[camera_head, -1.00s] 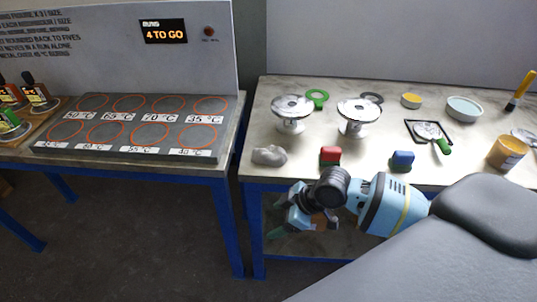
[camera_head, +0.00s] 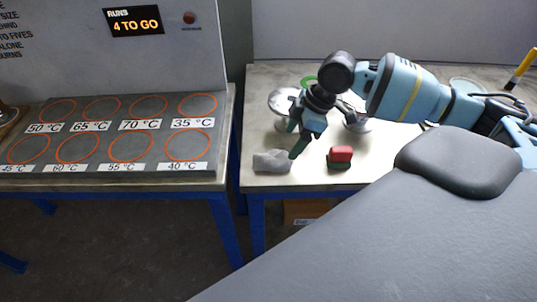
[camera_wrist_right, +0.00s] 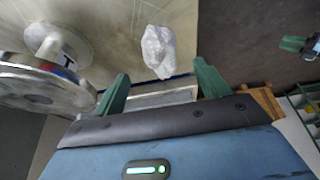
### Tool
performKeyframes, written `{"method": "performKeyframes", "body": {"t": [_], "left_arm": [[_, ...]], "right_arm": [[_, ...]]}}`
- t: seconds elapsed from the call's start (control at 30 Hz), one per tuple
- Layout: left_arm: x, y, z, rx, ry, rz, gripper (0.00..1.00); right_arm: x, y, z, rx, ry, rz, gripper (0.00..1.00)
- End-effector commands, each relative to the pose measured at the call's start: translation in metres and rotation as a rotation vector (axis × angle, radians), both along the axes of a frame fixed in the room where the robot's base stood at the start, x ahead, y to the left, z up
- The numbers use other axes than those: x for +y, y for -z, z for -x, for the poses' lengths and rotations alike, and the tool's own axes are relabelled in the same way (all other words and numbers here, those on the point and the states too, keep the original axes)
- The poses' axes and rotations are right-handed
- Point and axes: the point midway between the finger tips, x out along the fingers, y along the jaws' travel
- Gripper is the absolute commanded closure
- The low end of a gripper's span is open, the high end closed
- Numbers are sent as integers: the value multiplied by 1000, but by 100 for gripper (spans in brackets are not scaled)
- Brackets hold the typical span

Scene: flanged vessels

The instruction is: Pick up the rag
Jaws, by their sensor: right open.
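My right gripper (camera_head: 298,140) has green fingers pointing down, just to the right of and above the rag. In the wrist view, its fingers (camera_wrist_right: 161,78) are spread apart with nothing between them. The rag appears apart from both fingers. A small green and grey part, possibly my left gripper (camera_wrist_right: 300,45), shows at the wrist view's right edge; its jaws are unclear.
A red block (camera_head: 341,154) sits right of the rag. A flanged vessel (camera_head: 283,101) stands behind my right gripper, and another (camera_head: 357,122) is partly hidden by my arm. The heating plate (camera_head: 120,131) is on the left table, across a gap.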

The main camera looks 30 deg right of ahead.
Motion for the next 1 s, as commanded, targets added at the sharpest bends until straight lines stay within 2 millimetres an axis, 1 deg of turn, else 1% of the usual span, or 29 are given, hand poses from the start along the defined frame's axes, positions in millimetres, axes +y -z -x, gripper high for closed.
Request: {"method": "performKeyframes", "body": {"t": [0.07,0.3,0.47,0.53,0.73,0.83,1.0], "left_arm": [[0,2,5,10,-1,1,64],[-1,3,4,11,-3,2,64],[-1,1,0,2,-2,3,64],[-1,0,-1,-2,-2,3,64],[-1,-2,-3,-8,-2,3,64],[-1,-1,-2,-5,-3,3,64],[-1,-1,-2,-5,-1,2,64]], "right_arm": [[1,3,-1,0,0,-1,25],[10,23,-6,1,1,-2,25],[11,24,-7,-2,0,-3,25],[15,28,-10,-1,0,-4,25],[32,46,-24,-3,-1,-2,25],[35,59,-25,0,0,-2,25],[37,66,-26,-3,1,-1,25]]}}
